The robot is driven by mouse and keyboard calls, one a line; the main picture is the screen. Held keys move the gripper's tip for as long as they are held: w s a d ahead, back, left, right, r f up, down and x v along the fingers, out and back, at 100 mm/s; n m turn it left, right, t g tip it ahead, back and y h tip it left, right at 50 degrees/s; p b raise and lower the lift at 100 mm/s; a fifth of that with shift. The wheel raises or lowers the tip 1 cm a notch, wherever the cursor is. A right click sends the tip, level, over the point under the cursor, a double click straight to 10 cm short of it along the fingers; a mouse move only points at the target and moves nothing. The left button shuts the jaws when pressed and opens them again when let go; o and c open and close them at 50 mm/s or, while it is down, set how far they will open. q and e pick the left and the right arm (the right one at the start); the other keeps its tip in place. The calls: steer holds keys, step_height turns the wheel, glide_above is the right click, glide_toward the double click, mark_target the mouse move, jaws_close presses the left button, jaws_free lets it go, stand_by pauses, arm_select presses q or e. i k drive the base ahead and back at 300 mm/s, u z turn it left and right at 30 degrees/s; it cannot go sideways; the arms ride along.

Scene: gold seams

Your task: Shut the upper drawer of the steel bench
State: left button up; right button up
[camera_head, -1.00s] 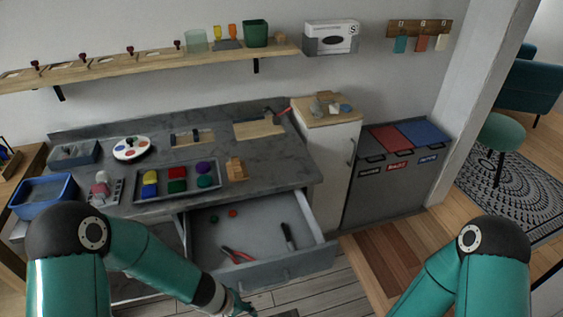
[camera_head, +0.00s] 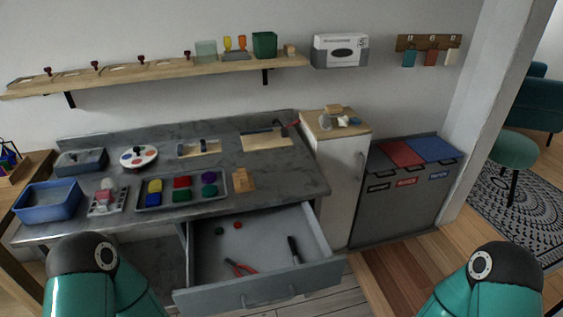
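The upper drawer (camera_head: 260,286) of the steel bench (camera_head: 110,218) is pulled well out toward me, under the right part of the worktop. Inside it lie red-handled pliers (camera_head: 240,267), a dark-handled tool (camera_head: 294,250), a green round piece (camera_head: 219,231) and a red round piece (camera_head: 238,225). The drawer's front panel with its handles faces me. My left arm shows only as upper links at the lower left, and my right arm only at the lower right. Both grippers are out of the picture.
A tray of coloured blocks (camera_head: 181,190), a blue bin (camera_head: 48,201) and a wooden block (camera_head: 243,180) stand on the worktop. A white cabinet (camera_head: 338,185) and grey sorting bins (camera_head: 400,205) stand right of the drawer. Wooden floor lies open at the lower right.

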mark_target(262, 244)
steer(key=u, duration=0.65)
steer(key=k, duration=1.55)
steer(key=z, duration=0.7)
steer(key=i, duration=1.05)
steer(key=u, duration=0.05)
